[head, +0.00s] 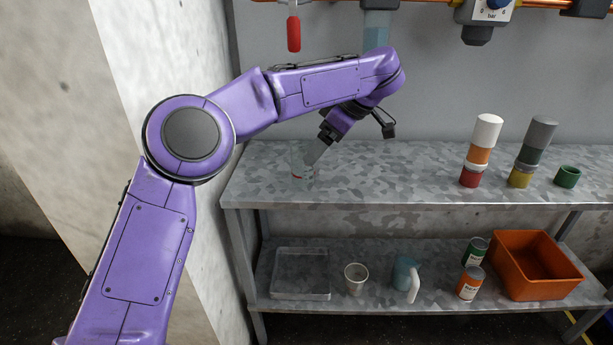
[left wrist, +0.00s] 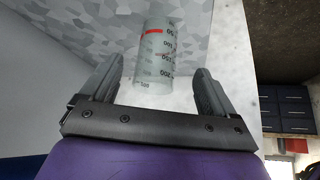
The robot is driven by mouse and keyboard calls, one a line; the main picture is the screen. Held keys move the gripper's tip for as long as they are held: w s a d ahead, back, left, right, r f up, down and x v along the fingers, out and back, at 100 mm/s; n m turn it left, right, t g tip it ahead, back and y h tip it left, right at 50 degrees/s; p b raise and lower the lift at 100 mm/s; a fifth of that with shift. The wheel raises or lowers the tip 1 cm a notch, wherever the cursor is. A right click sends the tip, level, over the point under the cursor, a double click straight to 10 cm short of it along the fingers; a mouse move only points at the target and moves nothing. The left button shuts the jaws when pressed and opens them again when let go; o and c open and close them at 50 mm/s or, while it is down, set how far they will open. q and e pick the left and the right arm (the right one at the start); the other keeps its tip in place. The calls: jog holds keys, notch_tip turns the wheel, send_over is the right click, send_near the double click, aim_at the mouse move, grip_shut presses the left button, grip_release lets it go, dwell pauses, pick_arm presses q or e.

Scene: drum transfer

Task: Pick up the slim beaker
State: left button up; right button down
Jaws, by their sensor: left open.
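The slim beaker (head: 301,162) is clear, with a red band and dark graduation marks. It stands near the left end of the upper metal shelf in the head view. In the left wrist view the slim beaker (left wrist: 157,50) shows between the two fingers, with a gap on each side. My left gripper (head: 317,155) is open and reaches down to the beaker from the upper right. In the left wrist view my left gripper (left wrist: 158,85) has its fingers apart, and nothing is clamped. My right gripper is out of view.
On the upper shelf (head: 400,175), stacked cups (head: 479,150), (head: 531,152) and a green cup (head: 567,177) stand at right. The lower shelf holds a clear tray (head: 300,274), white cup (head: 355,279), blue jug (head: 404,272), cans (head: 470,282) and orange bin (head: 535,267). The upper shelf's middle is clear.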

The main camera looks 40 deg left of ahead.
aim_at(303, 163)
pick_arm(q)
jog(key=b+x, duration=0.1)
jog(key=x, duration=0.1)
jog(key=b+x, duration=0.1)
jog(key=x, duration=0.1)
jog(key=b+x, duration=0.1)
jog(key=x, duration=0.2)
jog(key=shift+w+a+b, duration=0.1)
jog(key=shift+w+b, duration=0.2)
jog(key=shift+b, duration=0.05)
jog(key=shift+r, duration=0.1)
jog(key=c, duration=1.1)
